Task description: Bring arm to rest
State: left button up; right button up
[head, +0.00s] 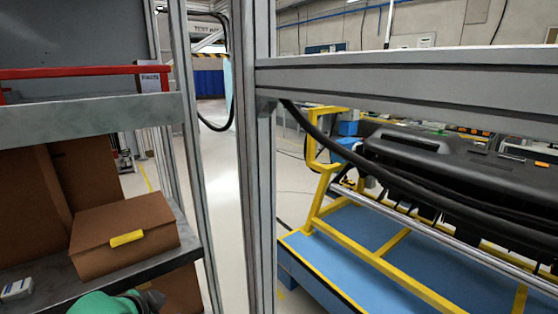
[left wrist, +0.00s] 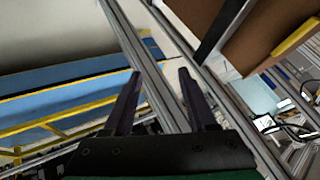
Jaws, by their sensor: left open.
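My left gripper (left wrist: 158,98) shows in the left wrist view with its two dark fingers spread apart and nothing between them. A grey metal profile runs behind the fingers. In the head view only a green and dark part of my left arm shows at the bottom left edge, below the shelf; the fingers are hidden there. My right arm and gripper are in neither view.
A brown box (head: 125,232) with a yellow label sits on the lower shelf (head: 185,244) at left. Aluminium posts (head: 260,160) and a crossbar (head: 400,75) stand close in front. A black dashboard module (head: 440,155) rests beyond, above a blue platform (head: 350,230) with yellow rails.

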pick_arm(q)
jog(key=s+d+f+n+g, duration=0.2)
jog(key=s+f+n+g, duration=0.3)
jog(key=s+f, duration=1)
jog(key=s+f+g+b, duration=0.1)
jog(key=s+f+b, duration=0.15)
jog(key=f, duration=1.15)
jog(key=s+f+b, duration=0.1)
jog(key=s+f, duration=0.2)
jog(key=f, duration=1.1)
jog(key=s+a+f+g+b, duration=0.1)
jog(key=s+a+f+b, duration=0.1)
jog(key=s+f, duration=1.2)
jog(key=shift+s+a+f+n, duration=0.2)
jog(key=shift+s+a+n, duration=0.1)
jog(key=shift+s+a, duration=0.35)
jog(key=shift+w, duration=0.1)
